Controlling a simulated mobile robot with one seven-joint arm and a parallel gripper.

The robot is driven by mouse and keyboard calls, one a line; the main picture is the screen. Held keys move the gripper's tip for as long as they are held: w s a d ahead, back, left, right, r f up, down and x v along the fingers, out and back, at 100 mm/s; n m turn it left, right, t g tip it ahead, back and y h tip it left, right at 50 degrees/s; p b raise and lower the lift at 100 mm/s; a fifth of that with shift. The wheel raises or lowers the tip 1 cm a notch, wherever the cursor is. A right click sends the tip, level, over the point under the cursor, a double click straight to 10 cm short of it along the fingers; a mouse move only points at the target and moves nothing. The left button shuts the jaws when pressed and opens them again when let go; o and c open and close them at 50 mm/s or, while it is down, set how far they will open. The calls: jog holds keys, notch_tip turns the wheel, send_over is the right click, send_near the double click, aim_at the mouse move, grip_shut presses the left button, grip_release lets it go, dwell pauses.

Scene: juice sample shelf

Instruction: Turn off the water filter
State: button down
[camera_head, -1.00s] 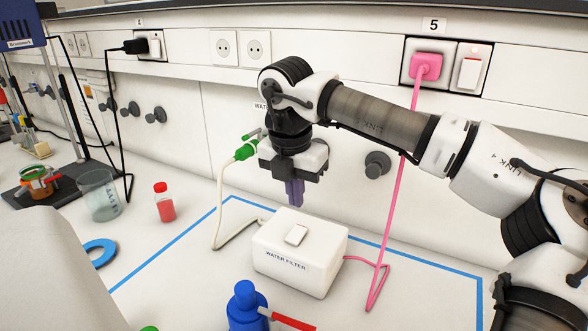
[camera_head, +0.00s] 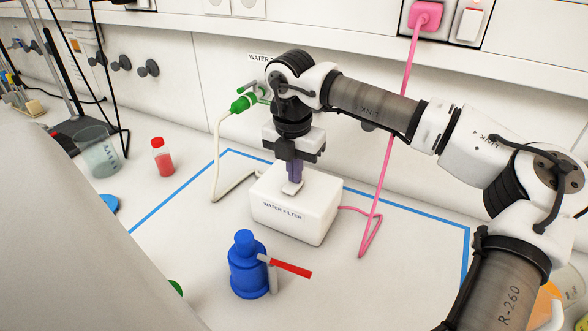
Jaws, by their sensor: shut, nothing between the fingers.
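The water filter (camera_head: 290,212) is a white box with a "WATER FILTER" label on its front, standing inside a blue taped outline. A small white rocker switch (camera_head: 291,189) is on its top. My gripper (camera_head: 295,181) points straight down with its purple fingers shut and empty. The fingertips are at the far part of the switch and partly hide it; they look to be touching it or just above it, I cannot tell which. A pink power cord (camera_head: 388,150) runs from the filter's right side up to a pink plug (camera_head: 426,16) in the wall socket.
A cream hose (camera_head: 217,155) with a green connector (camera_head: 243,103) is at left. A red-capped bottle (camera_head: 162,158) and a beaker (camera_head: 97,152) stand farther left.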

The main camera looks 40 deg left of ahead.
aim_at(290, 188)
jog(key=shift+f, duration=0.3)
jog(key=shift+s+d, duration=0.1)
jog(key=shift+s, duration=0.15)
jog(key=shift+s+d, duration=0.15)
jog(key=shift+s, duration=0.5)
jog(key=shift+w+r, duration=0.1)
jog(key=shift+r, duration=0.3)
notch_tip(290, 188, up, 14)
jog(key=shift+s+f+b, duration=0.15)
jog(key=shift+s+b, duration=0.15)
jog(key=shift+s, duration=0.05)
